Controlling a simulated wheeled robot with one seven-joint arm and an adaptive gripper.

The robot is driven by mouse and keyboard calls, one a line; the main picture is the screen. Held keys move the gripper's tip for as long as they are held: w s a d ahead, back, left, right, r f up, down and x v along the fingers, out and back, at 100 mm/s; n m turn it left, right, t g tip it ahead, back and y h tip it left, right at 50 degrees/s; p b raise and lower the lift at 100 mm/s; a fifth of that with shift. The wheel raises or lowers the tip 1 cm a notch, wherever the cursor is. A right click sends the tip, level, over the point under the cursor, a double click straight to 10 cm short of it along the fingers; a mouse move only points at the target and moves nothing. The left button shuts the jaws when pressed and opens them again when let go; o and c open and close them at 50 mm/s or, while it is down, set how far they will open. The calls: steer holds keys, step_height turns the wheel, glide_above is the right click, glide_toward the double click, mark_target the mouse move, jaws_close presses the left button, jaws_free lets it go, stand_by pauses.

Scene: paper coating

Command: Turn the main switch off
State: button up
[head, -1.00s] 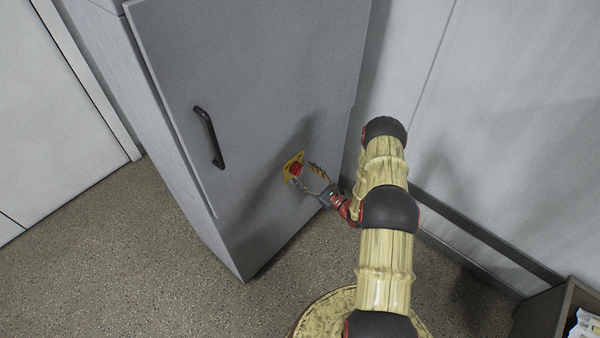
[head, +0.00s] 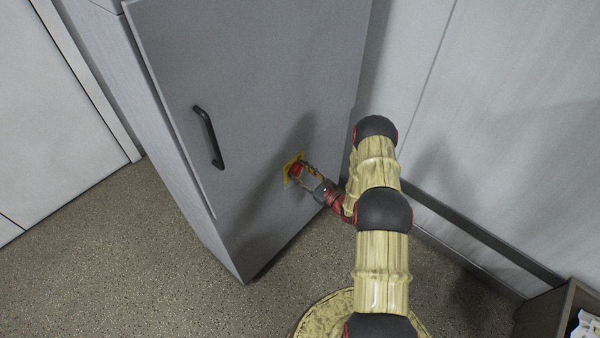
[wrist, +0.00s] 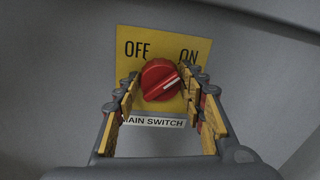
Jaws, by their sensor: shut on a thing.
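The main switch is a red round knob (wrist: 160,80) on a yellow plate (wrist: 158,45) marked OFF at left and ON at right. A white label (wrist: 155,121) below it reads MAIN SWITCH. In the wrist view the knob's white mark points up and right, toward ON. My gripper (wrist: 160,88) has one finger on each side of the knob and is shut on it. In the head view the red knob (head: 297,169) and yellow plate (head: 287,176) are low on the grey cabinet door, with my gripper (head: 304,171) at the knob and partly covering it.
The grey cabinet (head: 265,80) has a black handle (head: 208,137) at the upper left of the door. A pale wall (head: 510,130) stands to the right. A box (head: 550,315) is at the lower right. The speckled floor (head: 110,250) is clear at left.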

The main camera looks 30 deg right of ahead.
steer(key=c, duration=0.5)
steer(key=shift+n, duration=0.3)
steer(key=n+b, duration=0.2)
steer(key=n, duration=0.1)
steer(key=shift+a+f, duration=0.1)
steer(key=shift+f, duration=0.05)
steer(key=n+b, duration=0.3)
steer(key=n, duration=0.2)
steer(key=shift+f, duration=0.1)
steer(key=n+b, duration=0.2)
steer(key=n, duration=0.3)
steer(key=shift+f+y+b, duration=0.15)
steer(key=shift+y+b, duration=0.2)
steer(key=shift+y, duration=0.05)
steer(key=n+b, duration=0.3)
steer(key=n, duration=0.2)
steer(key=shift+y, duration=0.3)
